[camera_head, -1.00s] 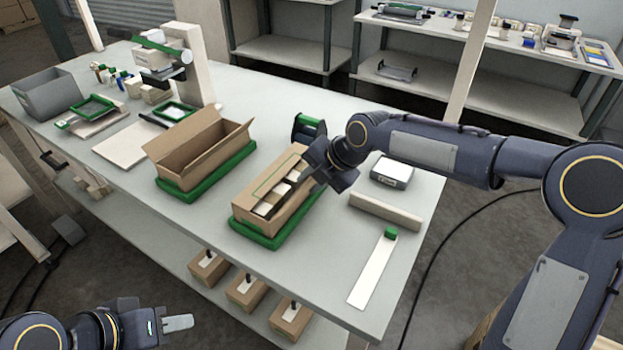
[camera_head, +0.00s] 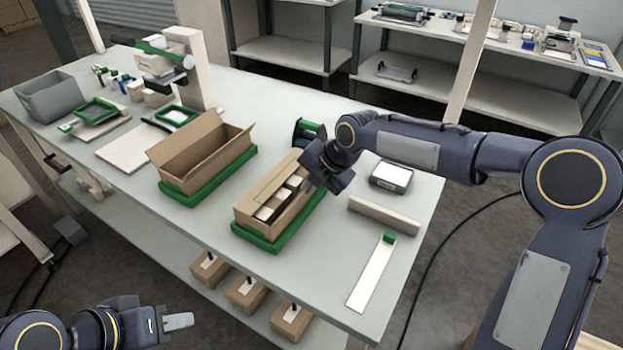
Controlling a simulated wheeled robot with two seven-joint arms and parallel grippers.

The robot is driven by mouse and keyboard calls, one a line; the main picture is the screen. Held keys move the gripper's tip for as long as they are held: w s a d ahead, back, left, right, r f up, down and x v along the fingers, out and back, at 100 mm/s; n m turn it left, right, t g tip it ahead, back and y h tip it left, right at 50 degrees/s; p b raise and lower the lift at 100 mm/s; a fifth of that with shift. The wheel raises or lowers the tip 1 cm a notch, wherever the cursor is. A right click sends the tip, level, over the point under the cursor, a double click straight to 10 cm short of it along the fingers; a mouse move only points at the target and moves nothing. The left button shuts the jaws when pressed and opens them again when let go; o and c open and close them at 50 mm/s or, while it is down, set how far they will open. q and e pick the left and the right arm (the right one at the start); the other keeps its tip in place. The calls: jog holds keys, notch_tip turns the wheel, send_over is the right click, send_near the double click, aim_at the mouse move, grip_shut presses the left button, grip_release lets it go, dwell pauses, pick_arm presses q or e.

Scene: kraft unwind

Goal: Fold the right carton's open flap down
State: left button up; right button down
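The right carton (camera_head: 262,222) is a long brown box on a green tray (camera_head: 250,238) at the table's middle right. Cream and dark items (camera_head: 283,198) show in its open top. A cardboard panel with a green line (camera_head: 268,184) lies along its far-left side. My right gripper (camera_head: 314,182) is at the carton's right long side, close to its upper edge. Its fingers overlap that side and hide part of it, so I cannot tell whether they touch the flap or are open. My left gripper (camera_head: 178,321) is low at the left, off the table, its finger gap unclear.
Another open carton (camera_head: 190,168) stands on a green tray to the left, flaps raised. Right of my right gripper are a grey-white box (camera_head: 391,176), a beige bar (camera_head: 384,214) and a white strip (camera_head: 370,275). The front table surface is mostly clear.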

jog(key=g+h+p, duration=0.1)
jog(key=p, duration=0.2)
jog(key=a+r+g+h+p, duration=0.1)
jog(key=p, duration=0.2)
jog(key=w+h+p, duration=0.1)
jog(key=h+p, duration=0.1)
jog(key=p, duration=0.1)
jog(key=shift+a+r+g, duration=0.15)
jog(key=shift+a+g, duration=0.1)
jog(key=shift+g, duration=0.15)
jog(key=shift+w+a+f+g+h+p, duration=0.15)
jog(key=shift+f+g+h+p, duration=0.25)
jog(key=shift+p, duration=0.8)
jog(key=shift+r, duration=0.1)
jog(key=c, duration=1.6)
grip_release()
jog(key=shift+c, duration=0.2)
jog(key=shift+r, duration=0.1)
notch_tip(320, 180, up, 8)
jog(key=b, duration=0.1)
jog(key=shift+f+b, duration=0.25)
jog(key=shift+b, duration=0.1)
